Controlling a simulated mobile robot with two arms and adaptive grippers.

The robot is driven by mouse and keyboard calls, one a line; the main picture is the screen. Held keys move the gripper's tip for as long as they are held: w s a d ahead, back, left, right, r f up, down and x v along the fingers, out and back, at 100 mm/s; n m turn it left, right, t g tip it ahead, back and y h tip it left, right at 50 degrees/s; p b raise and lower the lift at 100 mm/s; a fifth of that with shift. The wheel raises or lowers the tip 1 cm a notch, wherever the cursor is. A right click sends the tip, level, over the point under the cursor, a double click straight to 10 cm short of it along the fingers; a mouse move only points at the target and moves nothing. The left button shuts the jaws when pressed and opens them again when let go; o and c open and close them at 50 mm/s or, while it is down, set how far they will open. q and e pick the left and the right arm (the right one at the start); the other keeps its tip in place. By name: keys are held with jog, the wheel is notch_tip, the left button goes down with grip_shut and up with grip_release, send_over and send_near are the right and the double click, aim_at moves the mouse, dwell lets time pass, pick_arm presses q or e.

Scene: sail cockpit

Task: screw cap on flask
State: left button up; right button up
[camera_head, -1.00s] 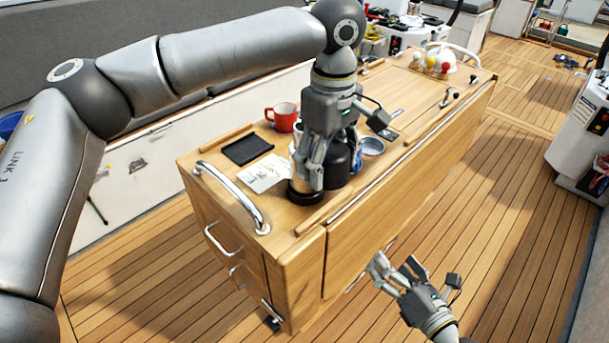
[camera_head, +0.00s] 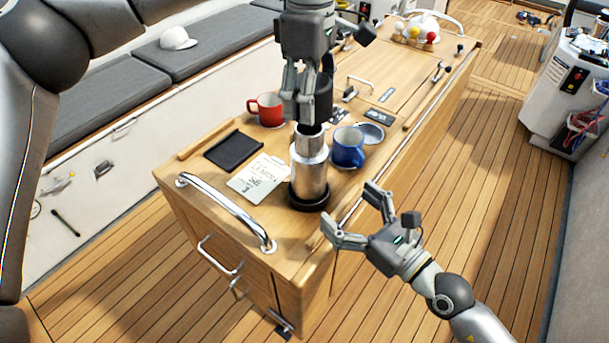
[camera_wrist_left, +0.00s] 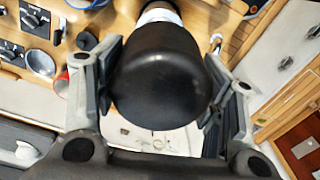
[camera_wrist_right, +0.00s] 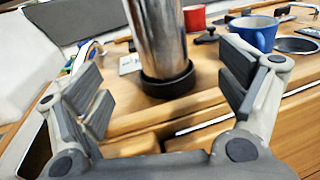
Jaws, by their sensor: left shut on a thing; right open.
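The steel flask (camera_head: 311,172) stands upright in a black ring-shaped base (camera_head: 309,199) on the wooden cockpit table. Its narrower neck (camera_head: 310,143) is bare. My left gripper (camera_head: 305,105) is shut on the black cap (camera_head: 323,98), above and slightly behind the flask's neck in the head view. I cannot tell whether they touch. The cap (camera_wrist_left: 163,75) fills the space between the fingers in the left wrist view. My right gripper (camera_head: 355,215) is open and empty at the table's front edge. In the right wrist view the flask (camera_wrist_right: 160,38) stands ahead, between the open fingers but beyond them.
A blue mug (camera_head: 347,148) stands close right of the flask, with a round metal dish (camera_head: 370,133) behind it. A red mug (camera_head: 268,108), a black tray (camera_head: 233,151) and a note card (camera_head: 258,174) lie left. A steel rail (camera_head: 225,205) edges the table's left end.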

aim_at(320, 182)
jog(key=shift+w+a, duration=0.15)
jog(key=shift+w, duration=0.05)
jog(key=x, duration=1)
jog(key=shift+w+a, duration=0.15)
jog(key=shift+a, duration=0.05)
pick_arm(q)
jog(key=shift+a, duration=0.1)
pick_arm(e)
jog(key=shift+w+a, duration=0.4)
jog(key=shift+w, duration=0.05)
pick_arm(q)
jog(key=shift+w, duration=0.1)
pick_arm(e)
jog(key=c, duration=1.5)
pick_arm(q)
jog(key=shift+f, duration=2.5)
pick_arm(e)
jog(key=shift+c, duration=0.2)
pick_arm(q)
jog(key=shift+f, duration=0.1)
jog(key=shift+f, duration=0.8)
